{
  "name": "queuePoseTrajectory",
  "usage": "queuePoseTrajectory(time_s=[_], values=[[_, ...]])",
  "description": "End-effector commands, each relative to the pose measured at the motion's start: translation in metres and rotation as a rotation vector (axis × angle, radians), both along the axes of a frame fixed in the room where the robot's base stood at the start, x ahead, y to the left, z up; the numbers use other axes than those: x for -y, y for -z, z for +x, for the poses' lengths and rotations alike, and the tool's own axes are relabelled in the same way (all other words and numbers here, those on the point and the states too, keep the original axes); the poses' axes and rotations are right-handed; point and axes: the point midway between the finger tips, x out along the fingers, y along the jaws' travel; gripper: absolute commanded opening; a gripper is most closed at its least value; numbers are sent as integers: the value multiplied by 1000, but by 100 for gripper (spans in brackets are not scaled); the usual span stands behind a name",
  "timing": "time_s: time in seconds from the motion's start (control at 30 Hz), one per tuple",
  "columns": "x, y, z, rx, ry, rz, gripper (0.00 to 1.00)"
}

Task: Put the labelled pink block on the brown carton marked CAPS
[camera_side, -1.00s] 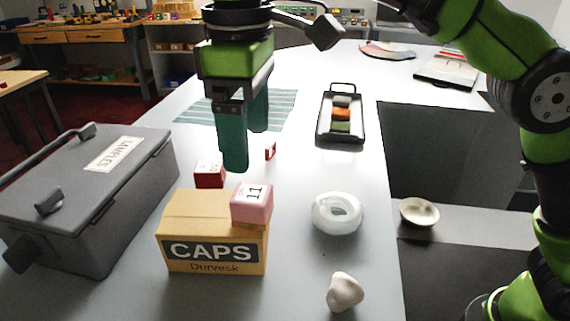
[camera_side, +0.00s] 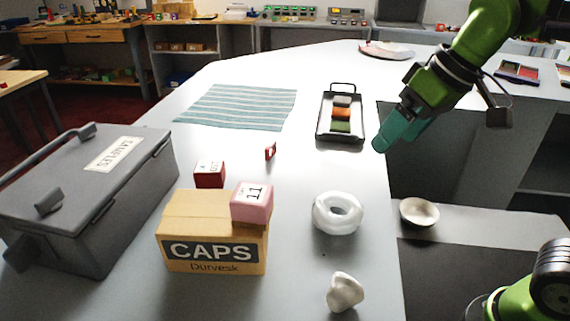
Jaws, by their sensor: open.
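The pink block (camera_side: 252,203) with an "11" label sits on top of the brown carton (camera_side: 184,229) marked CAPS, at the carton's right end. The block is upright and nothing holds it. My gripper (camera_side: 388,143) is open and empty, well away from the carton, up at the right past the tray. Its teal fingers point down and left.
A red labelled block (camera_side: 209,175) stands behind the carton, and a small red piece (camera_side: 270,151) lies farther back. A grey SAMPLES case (camera_side: 75,210) is at left. A white ring (camera_side: 337,213) and a white lump (camera_side: 344,292) are to the right. A black tray (camera_side: 341,138) holds coloured pieces.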

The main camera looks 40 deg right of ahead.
Motion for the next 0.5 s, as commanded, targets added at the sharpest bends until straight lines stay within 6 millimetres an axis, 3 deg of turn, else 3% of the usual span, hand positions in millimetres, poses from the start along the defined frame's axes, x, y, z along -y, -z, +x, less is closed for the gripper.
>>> queuePoseTrajectory(time_s=[0.03,0.2,0.33,0.5], values=[[12,13,-12,31,76,40,82],[34,51,-35,120,282,156,82],[42,66,-42,155,364,202,82],[44,71,-44,164,387,214,82]])
